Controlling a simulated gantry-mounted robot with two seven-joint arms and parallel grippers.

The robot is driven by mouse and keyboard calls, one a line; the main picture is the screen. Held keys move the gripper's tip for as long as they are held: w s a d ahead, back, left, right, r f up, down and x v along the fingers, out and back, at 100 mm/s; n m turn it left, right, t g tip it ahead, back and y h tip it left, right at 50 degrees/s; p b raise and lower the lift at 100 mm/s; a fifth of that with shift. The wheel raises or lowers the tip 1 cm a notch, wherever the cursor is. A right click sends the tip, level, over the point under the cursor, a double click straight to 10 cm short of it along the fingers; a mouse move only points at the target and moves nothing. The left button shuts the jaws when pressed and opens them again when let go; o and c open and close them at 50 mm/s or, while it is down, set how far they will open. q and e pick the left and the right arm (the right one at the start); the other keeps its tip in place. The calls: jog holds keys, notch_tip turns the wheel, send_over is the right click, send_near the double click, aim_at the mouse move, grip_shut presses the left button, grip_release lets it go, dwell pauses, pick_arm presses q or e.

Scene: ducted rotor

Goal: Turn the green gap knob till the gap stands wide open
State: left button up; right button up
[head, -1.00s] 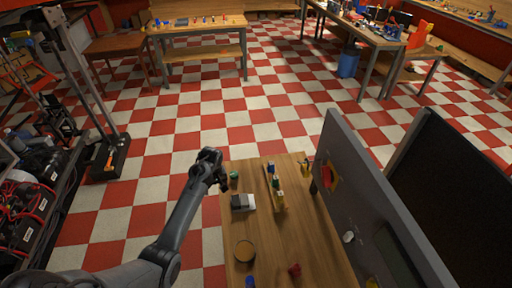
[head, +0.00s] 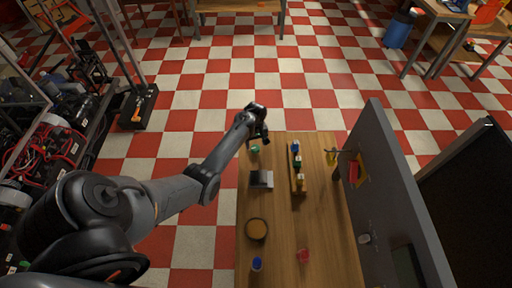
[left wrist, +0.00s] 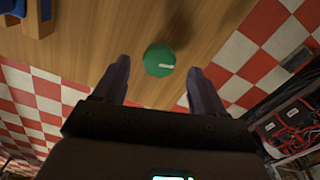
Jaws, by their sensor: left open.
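In the head view my left gripper (head: 261,134) hangs over the table's far left corner, close to the knob. I cannot identify the gap. My right gripper is not in view.
A grey box (head: 261,179) and a round brown dish (head: 256,229) stand on the table's left side. A wooden rail (head: 297,168) with coloured blocks lies right of them. A blue piece (head: 257,264) and a red piece (head: 303,256) are nearer. A grey panel (head: 385,190) rises at right.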

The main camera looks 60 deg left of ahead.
aim_at(256, 148)
pick_arm(q)
jog(key=shift+f+b, duration=0.3)
jog(key=shift+f, duration=1.45)
jog(key=c, duration=1.1)
jog(key=shift+o, duration=0.2)
